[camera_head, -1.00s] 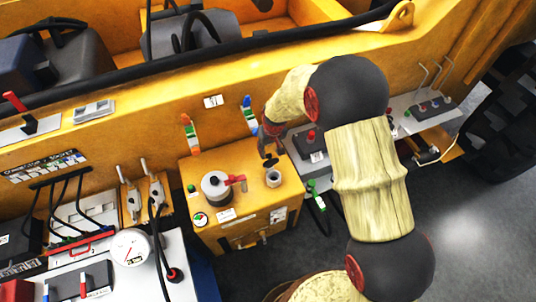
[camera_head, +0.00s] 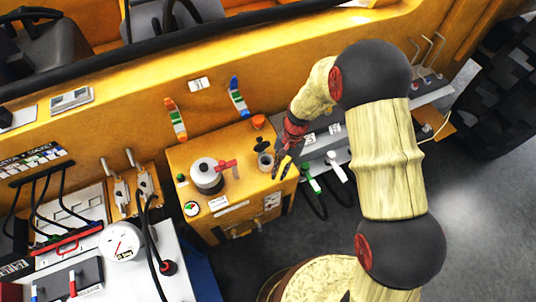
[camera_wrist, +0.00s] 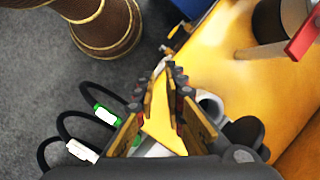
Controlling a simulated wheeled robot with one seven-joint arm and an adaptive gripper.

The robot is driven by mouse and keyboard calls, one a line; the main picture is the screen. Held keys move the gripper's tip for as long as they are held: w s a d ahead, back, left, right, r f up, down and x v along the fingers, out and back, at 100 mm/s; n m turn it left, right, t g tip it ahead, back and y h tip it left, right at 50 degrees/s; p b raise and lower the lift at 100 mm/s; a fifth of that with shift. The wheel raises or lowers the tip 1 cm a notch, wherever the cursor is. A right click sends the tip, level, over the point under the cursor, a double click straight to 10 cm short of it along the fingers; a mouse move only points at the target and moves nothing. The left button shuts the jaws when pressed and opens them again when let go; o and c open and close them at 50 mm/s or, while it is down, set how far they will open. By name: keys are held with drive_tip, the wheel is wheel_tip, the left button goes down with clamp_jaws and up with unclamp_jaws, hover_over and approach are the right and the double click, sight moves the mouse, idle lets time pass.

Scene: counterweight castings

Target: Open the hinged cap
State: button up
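The yellow box (camera_head: 240,190) carries a short grey filler neck (camera_head: 265,161) near its right edge, with a black cap (camera_head: 262,143) just behind it. The neck's round mouth shows, and the cap looks raised off it on the far side. In the wrist view the neck (camera_wrist: 209,104) is right of my fingers and the black cap (camera_wrist: 245,133) is partly hidden by my gripper's body. My gripper (camera_head: 282,177) points down beside the neck's right side, at the box edge. In the wrist view my gripper (camera_wrist: 167,72) has its fingers apart with nothing between them.
A silver pot-like fitting with a red lever (camera_head: 227,165) stands left of the neck. An orange knob (camera_head: 258,121) is behind the cap. Green (camera_head: 311,178) and white (camera_head: 335,165) nozzles with black hoses hang right of the box. A yellow machine wall rises behind.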

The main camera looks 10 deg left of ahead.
drive_tip(key=s+f+m+g+y+b, duration=0.1)
drive_tip(key=s+m, duration=0.1)
drive_tip(key=m, duration=0.1)
drive_tip(key=s+d+f+m+g+y+b, duration=0.1)
drive_tip(key=s+f+m+y+b, duration=0.1)
drive_tip(key=m, duration=0.1)
drive_tip(key=s+f+m+y+b, duration=0.1)
drive_tip(key=s+m, duration=0.1)
drive_tip(key=m, duration=0.1)
drive_tip(key=shift+s+d+f+g, duration=0.15)
drive_tip(key=shift+f+g, duration=0.2)
drive_tip(key=shift+g, duration=0.05)
clamp_jaws()
drive_tip(key=w+d+r+m+t+y+b, duration=0.25)
drive_tip(key=w+m+t+y+b, duration=0.35)
drive_tip(key=m, duration=0.6)
drive_tip(key=w+d+r+m+t+y+b, duration=0.1)
drive_tip(key=w+d+m+t+y+b, duration=0.2)
drive_tip(key=m+y, duration=0.65)
drive_tip(key=r+m+t+h+b, duration=0.2)
drive_tip(key=m+h+b, duration=0.1)
hover_over(271, 164)
drive_tip(key=shift+s+a+y, duration=0.1)
drive_tip(key=shift+y, duration=0.15)
drive_tip(key=shift+w+a+r, duration=0.15)
drive_tip(key=shift+w+a, duration=0.2)
drive_tip(key=shift+w, duration=0.25)
